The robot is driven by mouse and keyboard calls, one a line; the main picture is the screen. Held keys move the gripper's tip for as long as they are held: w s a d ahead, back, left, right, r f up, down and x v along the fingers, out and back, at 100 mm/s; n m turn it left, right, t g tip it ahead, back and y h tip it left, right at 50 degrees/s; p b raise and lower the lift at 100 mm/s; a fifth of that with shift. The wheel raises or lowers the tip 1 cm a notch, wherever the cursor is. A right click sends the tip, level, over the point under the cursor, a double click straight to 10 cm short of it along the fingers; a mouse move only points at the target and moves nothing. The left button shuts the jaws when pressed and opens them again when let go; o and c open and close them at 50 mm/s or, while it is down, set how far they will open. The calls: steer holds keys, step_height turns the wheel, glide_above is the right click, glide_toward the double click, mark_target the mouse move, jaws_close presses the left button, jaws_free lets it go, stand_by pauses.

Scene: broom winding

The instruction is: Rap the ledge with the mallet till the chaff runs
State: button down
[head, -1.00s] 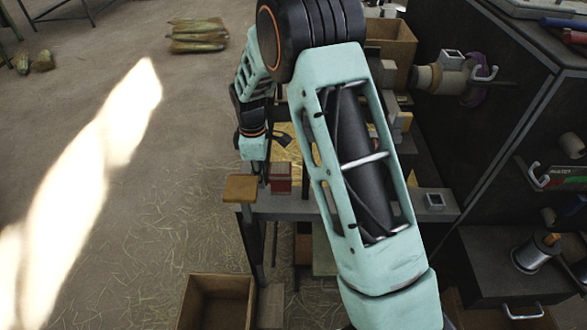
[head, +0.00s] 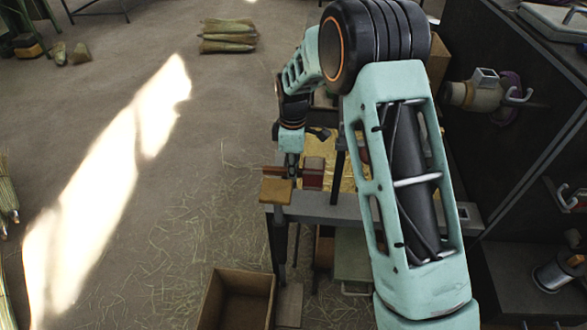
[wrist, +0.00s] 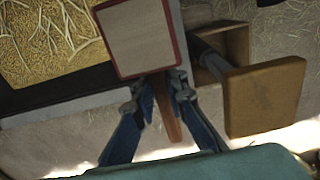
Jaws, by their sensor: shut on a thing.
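The mallet has a reddish-brown block head (head: 313,172) with a pale grey face, which fills the upper middle of the wrist view (wrist: 140,38). My gripper (head: 291,168) is shut on its brown handle (wrist: 167,108), with a blue finger on each side in the wrist view (wrist: 157,90). A tan wooden block (head: 277,191) stands at the table's near left corner, just beside the mallet, and also shows in the wrist view (wrist: 265,95). It may be the ledge; I cannot be sure. Golden chaff (wrist: 50,40) lies in a dark-edged bed, partly hidden behind my arm in the head view.
The grey table (head: 322,208) is partly covered by my arm. An open brown box (head: 240,298) stands on the floor below its left corner. Dark cabinets (head: 500,150) stand close on the right. The straw-strewn floor on the left is mostly clear.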

steer(key=shift+f, duration=0.2)
step_height(320, 180, down, 9)
steer(key=b, duration=0.6)
steer(key=shift+r+p, duration=1.25)
steer(key=shift+r, duration=0.65)
